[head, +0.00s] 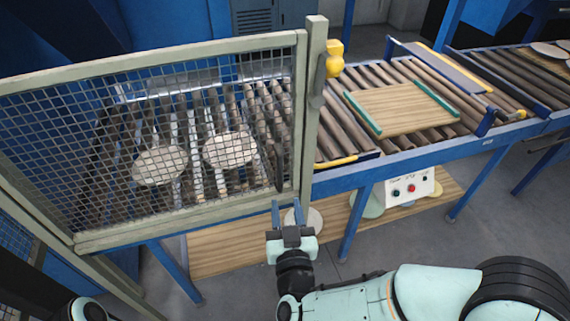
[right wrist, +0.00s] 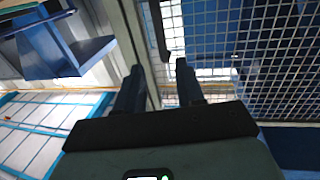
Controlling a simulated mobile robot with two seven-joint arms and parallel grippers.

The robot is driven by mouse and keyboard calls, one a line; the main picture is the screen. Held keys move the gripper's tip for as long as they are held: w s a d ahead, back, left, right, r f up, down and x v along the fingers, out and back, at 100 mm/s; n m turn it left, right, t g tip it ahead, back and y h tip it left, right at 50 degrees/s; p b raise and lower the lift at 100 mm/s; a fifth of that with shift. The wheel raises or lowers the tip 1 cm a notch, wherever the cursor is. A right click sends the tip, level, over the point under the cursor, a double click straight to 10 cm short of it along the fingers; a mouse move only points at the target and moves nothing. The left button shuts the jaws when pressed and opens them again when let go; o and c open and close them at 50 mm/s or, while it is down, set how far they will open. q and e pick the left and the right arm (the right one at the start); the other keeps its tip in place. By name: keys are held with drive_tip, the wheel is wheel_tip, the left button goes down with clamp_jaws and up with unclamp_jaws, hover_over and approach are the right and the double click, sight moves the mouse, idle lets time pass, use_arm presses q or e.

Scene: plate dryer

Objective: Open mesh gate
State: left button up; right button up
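The mesh gate (head: 150,215) is a beige frame with dark wire mesh. It stands at the left in the head view, in front of the roller conveyor, and looks closed against the upright post (head: 308,130). Its mesh fills the right of the right wrist view (right wrist: 240,40). My right gripper (head: 288,204) is open and empty, low by the gate's lower right corner. In the right wrist view its fingers (right wrist: 158,78) are spread, with a pale frame member in line between them. A dark handle-like bar (right wrist: 157,30) shows beyond the fingertips. Contact cannot be told. My left gripper is out of view.
Two round plates (head: 160,165) (head: 229,149) lie on rollers behind the mesh. A wooden board (head: 402,108) with green edges lies on the conveyor right of the post. A yellow fixture (head: 334,60) sits by the post top.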

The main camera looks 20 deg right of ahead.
sight(280, 170)
drive_tip(key=w, duration=0.4)
drive_tip(key=w+d, duration=0.1)
drive_tip(key=w, duration=0.3)
drive_tip(key=w+d+p, duration=0.1)
drive_tip(key=w, duration=0.3)
drive_tip(key=shift+w, duration=0.25)
drive_tip(key=shift+a, duration=0.1)
clamp_jaws()
